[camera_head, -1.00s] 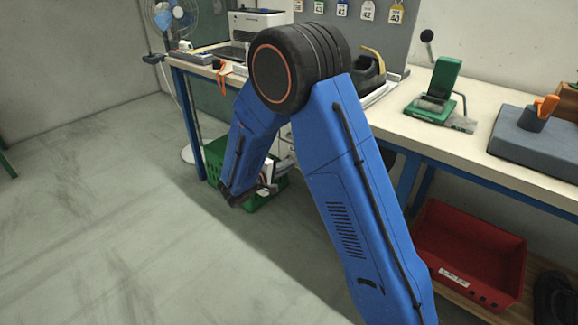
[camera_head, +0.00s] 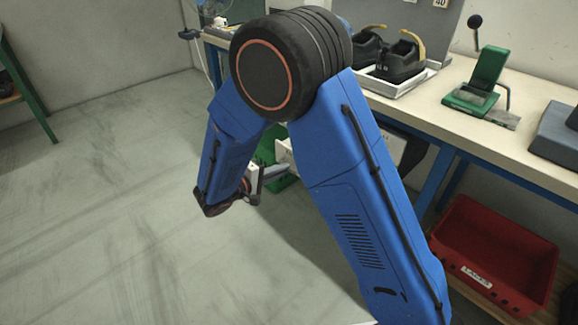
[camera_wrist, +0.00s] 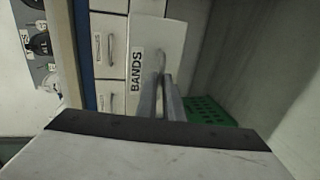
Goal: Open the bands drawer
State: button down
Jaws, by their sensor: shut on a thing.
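The bands drawer (camera_wrist: 172,36) shows in the wrist view as a pale front with a BANDS label and a bar handle. It stands nearer to me than the drawer fronts beside it, so it looks pulled out. My gripper (camera_wrist: 161,84) is shut on its handle. In the head view my gripper (camera_head: 254,188) is low beside the bench, partly hidden by my arm. A small pale part of the drawer (camera_head: 284,152) shows there; the rest is hidden.
A green crate (camera_wrist: 208,112) stands on the floor beyond the drawer. Other closed drawers (camera_wrist: 108,50) are to the left. The workbench (camera_head: 424,108) carries shoes and a green press. A red bin (camera_head: 497,247) sits below it. The floor at left is clear.

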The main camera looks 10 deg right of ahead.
jog(key=shift+s+a, duration=0.2)
jog(key=shift+a, duration=0.05)
jog(key=c, duration=1.9)
grip_release()
jog(key=shift+a, duration=0.1)
jog(key=v, duration=1.7)
jog(key=shift+s+a, duration=0.1)
jog(key=shift+r, duration=0.1)
